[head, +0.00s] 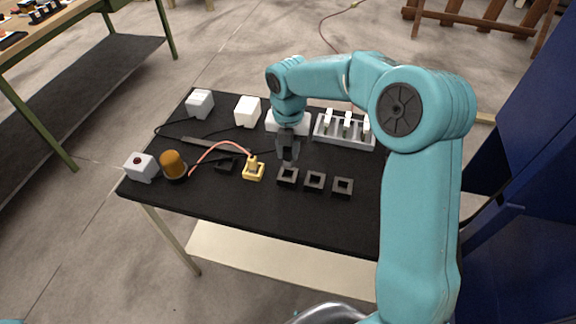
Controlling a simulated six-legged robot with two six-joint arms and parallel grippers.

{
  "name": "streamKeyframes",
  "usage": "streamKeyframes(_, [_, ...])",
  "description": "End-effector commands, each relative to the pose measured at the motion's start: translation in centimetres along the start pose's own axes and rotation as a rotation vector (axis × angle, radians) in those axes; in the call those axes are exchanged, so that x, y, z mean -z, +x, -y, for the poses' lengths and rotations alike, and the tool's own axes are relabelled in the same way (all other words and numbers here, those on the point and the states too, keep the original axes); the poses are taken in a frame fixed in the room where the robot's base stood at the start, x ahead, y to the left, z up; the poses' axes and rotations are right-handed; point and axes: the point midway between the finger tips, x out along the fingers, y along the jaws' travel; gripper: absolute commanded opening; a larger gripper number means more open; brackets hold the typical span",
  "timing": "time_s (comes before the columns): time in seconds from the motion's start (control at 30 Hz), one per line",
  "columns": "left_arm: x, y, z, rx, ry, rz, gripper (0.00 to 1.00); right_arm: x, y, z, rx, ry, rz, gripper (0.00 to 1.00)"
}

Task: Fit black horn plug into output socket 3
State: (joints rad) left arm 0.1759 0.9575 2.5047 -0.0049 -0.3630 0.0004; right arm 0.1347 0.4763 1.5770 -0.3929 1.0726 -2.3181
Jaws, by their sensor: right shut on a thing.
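My right gripper (288,157) points down over the table, just above and behind the leftmost of three black square sockets in the front row. It is shut on a small dark thing, probably the black horn plug, which is mostly hidden by the dark fingers. I cannot tell whether it touches the socket. The three black sockets, left (288,182), middle (314,187) and right (343,193), look empty. No numbers are readable, so I cannot tell which is output socket 3. A yellow socket (253,176) to their left holds a yellow plug (253,163). My left gripper is out of view.
An amber lamp (173,163) with an orange cable and a grey button box (139,168) stand at the left. A dark block (226,166) lies left of the yellow plug. White boxes (247,110) and a grey rack (345,141) line the back. The black table's (250,205) front strip is clear.

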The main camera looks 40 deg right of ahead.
Motion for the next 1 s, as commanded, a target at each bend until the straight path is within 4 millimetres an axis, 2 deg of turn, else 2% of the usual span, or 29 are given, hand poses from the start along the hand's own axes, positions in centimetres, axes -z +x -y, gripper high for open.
streamKeyframes(0.43, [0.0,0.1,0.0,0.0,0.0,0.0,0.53,0.0,5.8,0.0,0.001,0.0,0.0,0.0])
streamKeyframes(0.87, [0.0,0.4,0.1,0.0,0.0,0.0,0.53,0.0,6.7,0.0,0.0,0.0,0.001,0.0])
streamKeyframes(0.9, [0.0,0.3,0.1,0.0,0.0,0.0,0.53,0.0,6.6,0.0,-0.001,0.0,0.001,0.37])
streamKeyframes(0.97, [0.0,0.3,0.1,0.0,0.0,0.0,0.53,0.0,6.5,0.0,0.0,0.0,0.001,0.53])
streamKeyframes(1.0, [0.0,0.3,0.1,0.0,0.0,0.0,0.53,0.0,6.5,0.0,0.0,0.0,0.001,0.53])
